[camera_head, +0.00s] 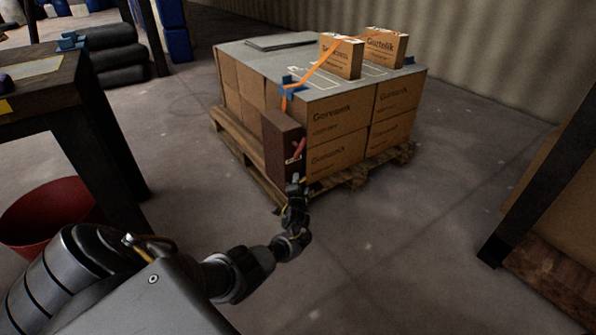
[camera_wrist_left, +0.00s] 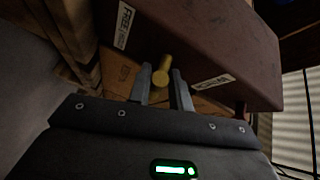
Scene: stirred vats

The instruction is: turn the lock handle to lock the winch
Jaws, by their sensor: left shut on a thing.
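The winch (camera_head: 282,146) is a dark red-brown box at the near corner of the carton stack. It fills the top of the left wrist view (camera_wrist_left: 205,40). The lock handle (camera_wrist_left: 161,77) is a small brass-coloured knob at the winch's edge, between two white labels. The left label (camera_wrist_left: 124,25) seems to read FREE; the right label (camera_wrist_left: 212,80) is hard to read. My left gripper (camera_wrist_left: 164,86) is shut on the lock handle, a finger at each side. In the head view my left gripper (camera_head: 296,186) is just below the winch. My right gripper is out of view.
Strapped cartons (camera_head: 340,120) stand on a wooden pallet (camera_head: 240,150), with an orange strap (camera_head: 318,66) over the top. A dark table (camera_head: 50,95) and a red bucket (camera_head: 50,208) are at left.

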